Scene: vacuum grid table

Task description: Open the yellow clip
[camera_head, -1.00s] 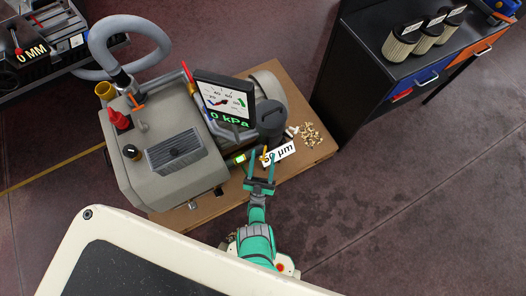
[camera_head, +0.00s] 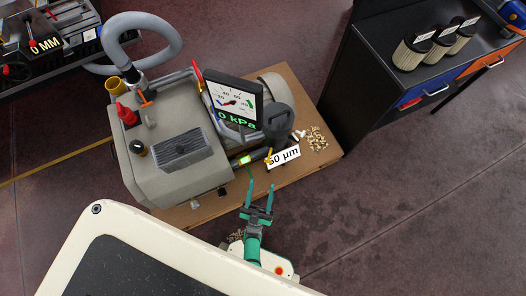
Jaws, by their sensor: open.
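The yellow clip (camera_head: 269,157) is small and sits at the lower part of the dark filter canister (camera_head: 277,122), just left of the white "50 µm" label. Whether the clip is open or closed is too small to tell. My gripper (camera_head: 261,180) is open with two green fingers pointing up toward the clip. Its fingertips are below the clip in the picture and appear apart from it, with nothing between them.
The grey vacuum unit (camera_head: 165,150) with its hose and the gauge reading 0 kPa (camera_head: 234,102) stand left of the canister on a brown board (camera_head: 296,85). Small pellets (camera_head: 317,139) lie right of the label (camera_head: 283,157). A black cabinet (camera_head: 360,95) stands at right.

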